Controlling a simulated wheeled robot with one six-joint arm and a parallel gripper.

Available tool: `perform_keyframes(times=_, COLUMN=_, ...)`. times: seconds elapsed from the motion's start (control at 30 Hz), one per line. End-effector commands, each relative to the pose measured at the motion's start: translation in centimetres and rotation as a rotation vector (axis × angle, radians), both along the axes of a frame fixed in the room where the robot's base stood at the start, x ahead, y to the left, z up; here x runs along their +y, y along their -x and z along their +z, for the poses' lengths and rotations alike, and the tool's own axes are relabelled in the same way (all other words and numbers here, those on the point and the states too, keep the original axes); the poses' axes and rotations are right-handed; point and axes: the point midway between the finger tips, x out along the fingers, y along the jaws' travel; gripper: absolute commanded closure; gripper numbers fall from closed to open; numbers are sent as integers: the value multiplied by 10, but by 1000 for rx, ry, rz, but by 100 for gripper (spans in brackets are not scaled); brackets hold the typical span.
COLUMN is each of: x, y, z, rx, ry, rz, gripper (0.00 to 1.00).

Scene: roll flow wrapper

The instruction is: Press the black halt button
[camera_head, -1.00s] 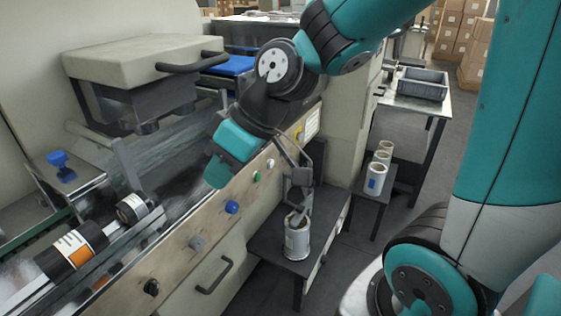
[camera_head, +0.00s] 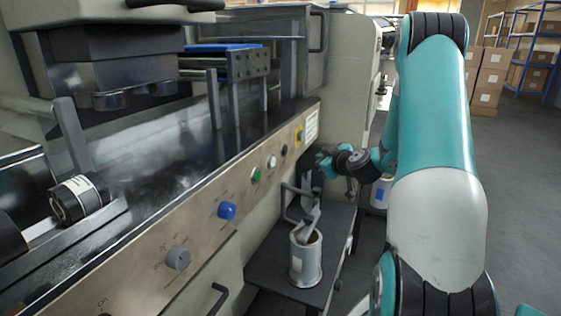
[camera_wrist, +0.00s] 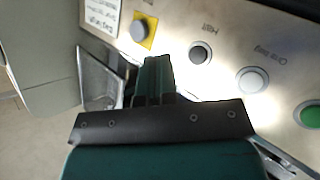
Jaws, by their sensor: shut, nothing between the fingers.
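The black halt button (camera_head: 284,149) is on the beige control panel, between a white button and a yellow-backed button. In the wrist view the halt button (camera_wrist: 200,53) is a dark round cap in a pale ring beside the word "Halt". My gripper (camera_wrist: 153,65) is shut and empty in front of the panel. Its fingertips are left of the halt button in the wrist view, and I see no contact with it. In the head view my gripper (camera_head: 320,160) is small and dark, near the panel's far end, to the right of the halt button.
The white button (camera_wrist: 252,80) and green button (camera_wrist: 310,115) lie right of halt in the wrist view. A grey button on a yellow plate (camera_wrist: 143,28) lies left. A blue knob (camera_head: 227,210) and grey knob (camera_head: 178,258) are nearer. A can (camera_head: 305,262) stands on a low shelf.

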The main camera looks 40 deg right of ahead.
Motion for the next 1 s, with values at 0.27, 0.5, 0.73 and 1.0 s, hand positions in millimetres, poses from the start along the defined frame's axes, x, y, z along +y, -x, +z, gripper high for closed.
perform_keyframes(times=0.27, x=-12, y=7, z=-5, rx=-3, ry=18, rz=-29, gripper=100)
perform_keyframes(times=0.5, x=-10, y=3, z=-3, rx=-3, ry=17, rz=-26, gripper=100)
perform_keyframes(times=0.73, x=2, y=-19, z=1, rx=-1, ry=13, rz=-21, gripper=100)
perform_keyframes(times=1.0, x=15, y=-50, z=2, rx=-2, ry=14, rz=-21, gripper=100)
